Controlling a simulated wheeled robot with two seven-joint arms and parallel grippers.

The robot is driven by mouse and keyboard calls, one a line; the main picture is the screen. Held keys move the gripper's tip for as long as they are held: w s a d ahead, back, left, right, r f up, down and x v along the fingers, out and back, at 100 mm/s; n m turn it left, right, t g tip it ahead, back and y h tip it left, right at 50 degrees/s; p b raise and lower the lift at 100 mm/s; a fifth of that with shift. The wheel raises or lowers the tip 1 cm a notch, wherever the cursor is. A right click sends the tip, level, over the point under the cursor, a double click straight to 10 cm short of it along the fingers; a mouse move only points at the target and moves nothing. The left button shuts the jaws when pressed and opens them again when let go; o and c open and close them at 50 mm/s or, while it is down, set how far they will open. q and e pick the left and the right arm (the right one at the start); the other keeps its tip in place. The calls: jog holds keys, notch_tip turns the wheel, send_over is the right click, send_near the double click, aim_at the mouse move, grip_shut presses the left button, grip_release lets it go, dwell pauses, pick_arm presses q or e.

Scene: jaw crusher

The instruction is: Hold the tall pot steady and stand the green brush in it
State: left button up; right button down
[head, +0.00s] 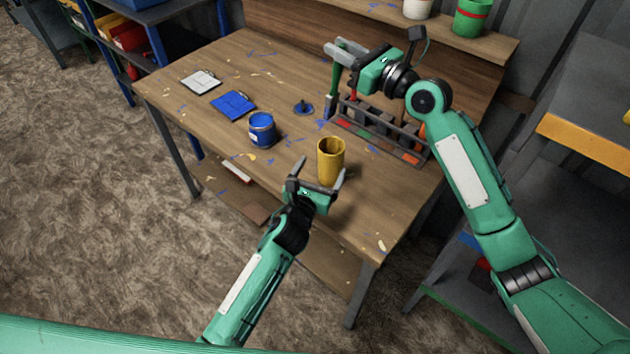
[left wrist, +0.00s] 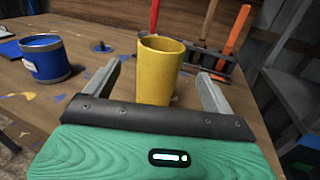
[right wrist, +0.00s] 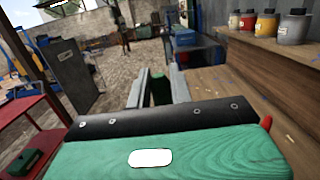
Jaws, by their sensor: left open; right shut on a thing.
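The tall yellow pot (head: 331,160) stands upright and empty-looking on the table. My left gripper (head: 319,172) is open, low in front of it, one finger on each side. In the left wrist view the pot (left wrist: 160,72) shows between the spread fingers (left wrist: 160,85); contact is not clear. My right gripper (head: 338,50) is shut on the green brush (head: 335,78), which hangs upright with its head down at the rack's left end. I cannot tell whether it is clear of the rack. The brush's green handle (right wrist: 160,88) also shows between the fingers in the right wrist view.
A tool rack (head: 382,130) with red and orange-handled tools stands behind the pot. A blue paint can (head: 262,130) is left of the pot. The shelf behind holds cans (head: 472,17).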

aim_at(335, 143)
pick_arm(q)
jog(key=x, duration=0.8)
jog(key=c, duration=1.2)
jog(key=shift+o, duration=0.2)
jog(key=shift+s, duration=0.1)
pick_arm(e)
jog(key=shift+n, duration=0.3)
jog(key=f, duration=0.2)
jog(key=s+f, duration=0.1)
jog(key=f, duration=0.2)
jog(key=shift+s+a+f, duration=0.1)
jog(key=shift+f, duration=6.05)
